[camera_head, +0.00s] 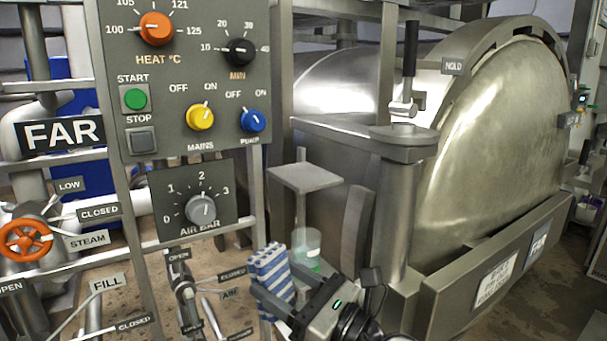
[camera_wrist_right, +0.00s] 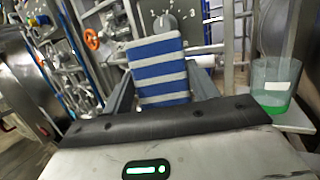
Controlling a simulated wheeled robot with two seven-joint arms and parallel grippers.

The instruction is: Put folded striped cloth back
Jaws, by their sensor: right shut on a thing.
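The folded striped cloth (camera_head: 272,272), blue and white, is held upright in my right gripper (camera_head: 283,296), low in the middle of the head view. In the right wrist view the cloth (camera_wrist_right: 160,72) stands between the two fingers of my right gripper (camera_wrist_right: 160,90), which is shut on it. The cloth is off any surface that I can see. My left gripper is not in view.
A clear beaker with green liquid (camera_head: 307,247) stands close behind the cloth; it also shows in the right wrist view (camera_wrist_right: 272,90). A small grey shelf (camera_head: 305,178) is above it. The control panel (camera_head: 190,75) is left, the autoclave (camera_head: 500,140) right.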

